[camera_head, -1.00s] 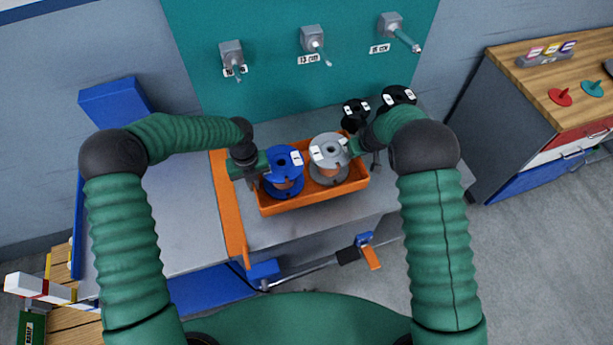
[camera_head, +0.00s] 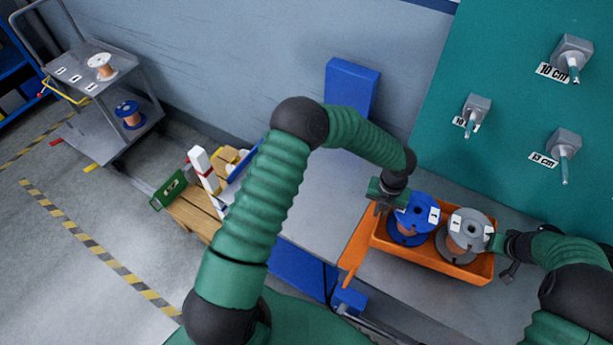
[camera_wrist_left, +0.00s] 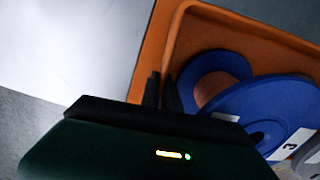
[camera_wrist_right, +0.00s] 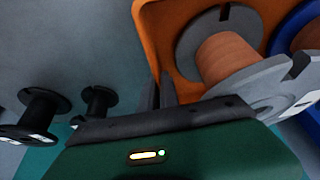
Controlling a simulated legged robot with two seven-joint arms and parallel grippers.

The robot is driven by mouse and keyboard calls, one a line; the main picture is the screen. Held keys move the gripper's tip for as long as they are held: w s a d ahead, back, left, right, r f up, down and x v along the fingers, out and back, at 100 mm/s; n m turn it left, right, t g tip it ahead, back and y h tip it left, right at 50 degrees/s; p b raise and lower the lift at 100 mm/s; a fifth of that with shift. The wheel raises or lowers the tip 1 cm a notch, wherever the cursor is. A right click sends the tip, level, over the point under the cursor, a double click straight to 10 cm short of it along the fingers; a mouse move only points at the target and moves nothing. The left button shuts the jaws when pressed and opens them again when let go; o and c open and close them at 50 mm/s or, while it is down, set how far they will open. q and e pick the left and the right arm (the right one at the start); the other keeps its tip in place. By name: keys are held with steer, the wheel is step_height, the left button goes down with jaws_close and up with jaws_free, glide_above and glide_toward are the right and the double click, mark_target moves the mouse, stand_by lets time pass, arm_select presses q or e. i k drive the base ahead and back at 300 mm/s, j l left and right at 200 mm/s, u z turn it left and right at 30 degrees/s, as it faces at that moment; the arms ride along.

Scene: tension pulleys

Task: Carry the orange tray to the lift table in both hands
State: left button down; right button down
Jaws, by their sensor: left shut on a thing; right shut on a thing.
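The orange tray (camera_head: 428,260) sits on a grey bench top and holds a blue spool (camera_head: 412,220) and a grey spool (camera_head: 463,235), both with copper-coloured windings. My left gripper (camera_head: 383,203) is shut on the tray's left wall; the left wrist view shows its fingers at the orange rim (camera_wrist_left: 172,45). My right gripper (camera_head: 499,245) is shut on the tray's right wall, which the right wrist view also shows (camera_wrist_right: 152,35). A grey top with blue parts (camera_head: 318,180), left of an orange strip, seems to be the lift table.
A teal panel with labelled pegs (camera_head: 565,145) stands behind the bench. A blue post (camera_head: 350,88) rises behind the left top. A wooden pallet (camera_head: 195,212) and a grey cart (camera_head: 95,75) stand left. Black spools (camera_wrist_right: 42,110) show beside the tray. Striped floor is open at left.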

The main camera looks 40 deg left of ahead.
mark_target(308, 181)
steer(key=j+u, duration=0.1)
steer(key=u, duration=0.3)
steer(key=i+u, duration=0.15)
steer(key=u, duration=0.3)
steer(key=i+j+u, duration=0.1)
steer(key=u, duration=0.3)
